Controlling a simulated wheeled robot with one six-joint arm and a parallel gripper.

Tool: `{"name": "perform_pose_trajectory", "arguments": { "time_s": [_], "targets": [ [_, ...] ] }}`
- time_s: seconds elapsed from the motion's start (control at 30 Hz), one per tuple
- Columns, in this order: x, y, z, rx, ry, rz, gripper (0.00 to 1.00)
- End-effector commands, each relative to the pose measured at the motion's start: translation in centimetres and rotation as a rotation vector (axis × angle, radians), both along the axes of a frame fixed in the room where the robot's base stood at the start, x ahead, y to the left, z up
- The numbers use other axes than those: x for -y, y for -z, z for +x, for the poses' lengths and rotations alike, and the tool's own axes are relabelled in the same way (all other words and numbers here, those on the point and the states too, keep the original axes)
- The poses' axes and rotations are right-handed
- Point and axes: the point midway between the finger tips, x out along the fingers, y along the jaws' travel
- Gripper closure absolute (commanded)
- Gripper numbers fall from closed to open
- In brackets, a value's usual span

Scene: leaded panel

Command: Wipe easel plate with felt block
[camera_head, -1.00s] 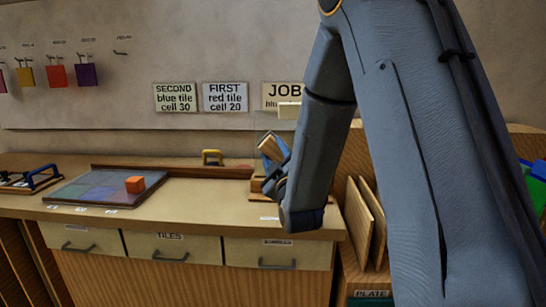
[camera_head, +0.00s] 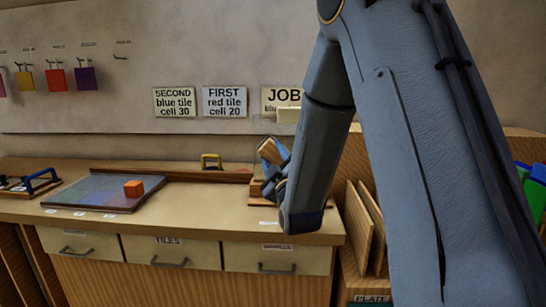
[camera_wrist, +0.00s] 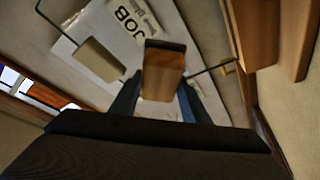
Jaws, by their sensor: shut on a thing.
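My gripper (camera_head: 276,180) is shut on the felt block (camera_head: 272,150), a tan block with a dark end, held tilted above the back right of the bench. The block (camera_wrist: 164,68) is also between the fingers in the wrist view. A faint, see-through easel plate (camera_head: 263,126) seems to stand behind it, in front of the JOB card (camera_head: 283,97). A pale block-like piece (camera_wrist: 100,60) shows beside the felt block in the wrist view. I cannot tell whether the felt touches the plate. My arm hides the right of this area.
A tool with a blue handle (camera_head: 42,178) is further left. Boards (camera_head: 366,225) lean at right. The bench front is clear.

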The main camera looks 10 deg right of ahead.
Motion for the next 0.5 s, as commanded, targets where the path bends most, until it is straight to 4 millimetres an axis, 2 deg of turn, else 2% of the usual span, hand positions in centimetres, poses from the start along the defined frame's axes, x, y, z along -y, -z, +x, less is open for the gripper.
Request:
{"name": "perform_pose_trajectory", "arguments": {
  "time_s": [0.5],
  "targets": [
    [0.29, 0.03, 0.89, 0.001, 0.0, 0.0, 0.83]
  ]
}}
